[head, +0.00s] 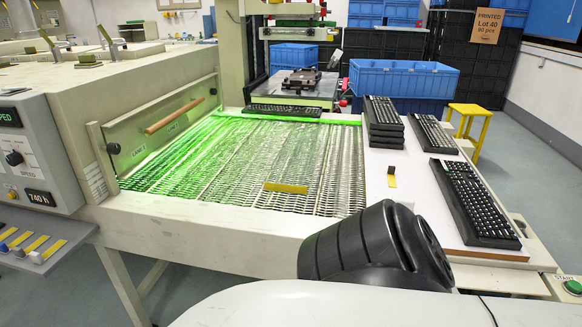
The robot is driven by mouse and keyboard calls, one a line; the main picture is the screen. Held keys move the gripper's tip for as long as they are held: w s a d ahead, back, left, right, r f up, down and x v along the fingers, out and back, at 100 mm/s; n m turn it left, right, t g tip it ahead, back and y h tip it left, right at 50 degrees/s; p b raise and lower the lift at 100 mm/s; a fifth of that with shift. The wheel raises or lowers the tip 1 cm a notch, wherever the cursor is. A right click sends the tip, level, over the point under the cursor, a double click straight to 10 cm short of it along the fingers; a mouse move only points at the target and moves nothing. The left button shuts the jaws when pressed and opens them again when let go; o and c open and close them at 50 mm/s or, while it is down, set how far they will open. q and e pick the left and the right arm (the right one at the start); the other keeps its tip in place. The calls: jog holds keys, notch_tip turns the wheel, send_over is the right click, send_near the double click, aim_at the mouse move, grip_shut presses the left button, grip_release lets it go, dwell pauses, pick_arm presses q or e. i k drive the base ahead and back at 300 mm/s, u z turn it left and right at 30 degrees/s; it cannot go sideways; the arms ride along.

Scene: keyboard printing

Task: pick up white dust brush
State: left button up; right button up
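A small piece with a white end (37,257) and a yellow strip lies on the grey side shelf at the lower left. It may be the white dust brush, but it is too small to be sure. Similar pieces with blue ends (17,251) and yellow strips lie beside it, to its left. Neither of my grippers is in view.
The shelf (60,224) sits below the control panel (30,160). The mesh conveyor (250,165) holds a yellow strip (286,188) and a far keyboard (283,110). Keyboards (470,200) lie on the white right-hand table (410,185), with a black-and-yellow piece (391,176).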

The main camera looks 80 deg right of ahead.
aim_at(409, 202)
jog(key=z, duration=2.15)
